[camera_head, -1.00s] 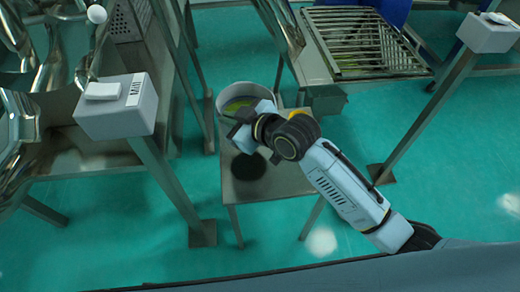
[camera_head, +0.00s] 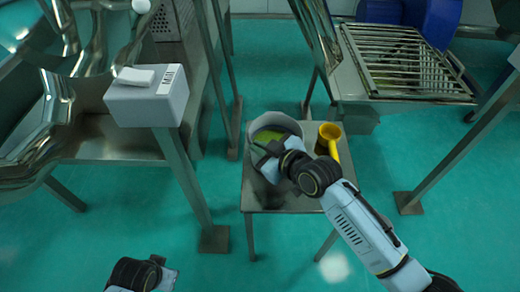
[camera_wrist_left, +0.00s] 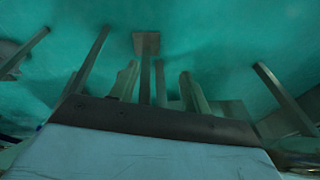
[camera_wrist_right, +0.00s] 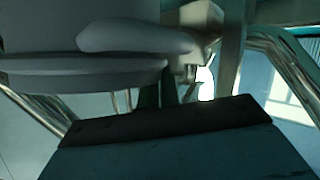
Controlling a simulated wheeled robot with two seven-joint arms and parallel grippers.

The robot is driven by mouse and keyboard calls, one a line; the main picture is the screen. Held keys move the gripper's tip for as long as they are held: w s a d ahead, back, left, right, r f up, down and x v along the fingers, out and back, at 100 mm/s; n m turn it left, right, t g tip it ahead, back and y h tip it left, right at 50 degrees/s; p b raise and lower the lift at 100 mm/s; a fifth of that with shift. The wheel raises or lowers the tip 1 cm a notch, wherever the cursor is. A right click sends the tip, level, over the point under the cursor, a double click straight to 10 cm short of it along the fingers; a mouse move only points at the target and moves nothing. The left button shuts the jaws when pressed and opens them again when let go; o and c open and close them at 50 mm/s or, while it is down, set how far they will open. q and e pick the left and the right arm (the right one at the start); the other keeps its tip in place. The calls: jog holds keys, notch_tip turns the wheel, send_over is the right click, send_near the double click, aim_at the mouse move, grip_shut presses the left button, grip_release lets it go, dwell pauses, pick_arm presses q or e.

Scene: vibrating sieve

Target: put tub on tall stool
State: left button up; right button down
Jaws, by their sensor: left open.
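The tub (camera_head: 254,128) is a round grey-white vessel with green-yellow contents, over the back left part of the steel stool (camera_head: 318,200). My right gripper (camera_head: 262,155) is at the tub's near side and appears shut on its rim; the wrist hides part of the tub. The tub's grey wall fills the upper left of the right wrist view (camera_wrist_right: 60,75). I cannot tell whether its base touches the stool top. My left gripper (camera_wrist_left: 158,85) is open and empty above the green floor. Its wrist shows at the bottom left in the head view.
A yellow scoop (camera_head: 328,132) stands at the stool's back right. A post with a grey box (camera_head: 147,105) rises left of the stool. A slatted metal tray (camera_head: 405,65) is behind it at right. The floor in front is clear.

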pick_arm(q)
jog(key=shift+r, duration=0.1)
pick_arm(e)
jog(key=c, duration=1.6)
grip_release()
jog(key=shift+s+d, duration=0.15)
pick_arm(q)
jog(key=s+a+f+p, duration=0.3)
jog(key=s+f, duration=0.2)
jog(key=f, duration=0.3)
jog(key=shift+a+g+p, duration=0.15)
jog(key=shift+g+p, duration=0.25)
pick_arm(e)
jog(key=v, duration=1.1)
jog(key=shift+s+r, duration=0.2)
jog(key=shift+s, duration=0.05)
pick_arm(q)
jog(key=shift+s+f, duration=0.1)
pick_arm(e)
jog(key=shift+d, duration=0.15)
